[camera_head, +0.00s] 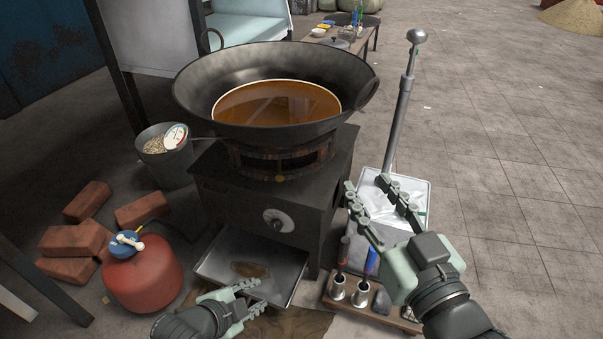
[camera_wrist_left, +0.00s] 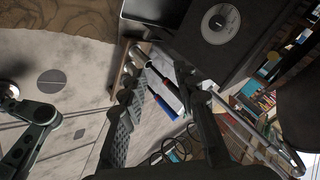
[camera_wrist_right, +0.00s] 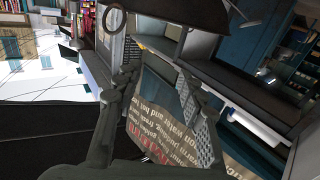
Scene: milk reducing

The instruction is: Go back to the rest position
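My left gripper (camera_head: 246,300) is at the bottom of the head view, in front of the metal drip tray (camera_head: 223,268) under the stove. Its fingers are apart with nothing between them in the left wrist view (camera_wrist_left: 155,110). My right gripper (camera_head: 382,208) is to the right of the stove, in front of a white-topped box (camera_head: 410,188). Its fingers are spread and empty in the right wrist view (camera_wrist_right: 165,100). The stove (camera_head: 250,200) carries a large black wok (camera_head: 200,95) holding orange-brown liquid (camera_head: 275,103).
A red gas canister (camera_head: 145,275) and several bricks (camera_head: 75,240) stand at left beside a grey bucket (camera_head: 165,160). A wooden tool holder (camera_head: 375,313) with red and blue handles lies below my right gripper. A metal pole (camera_head: 398,120) rises behind it. Paved floor at right is clear.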

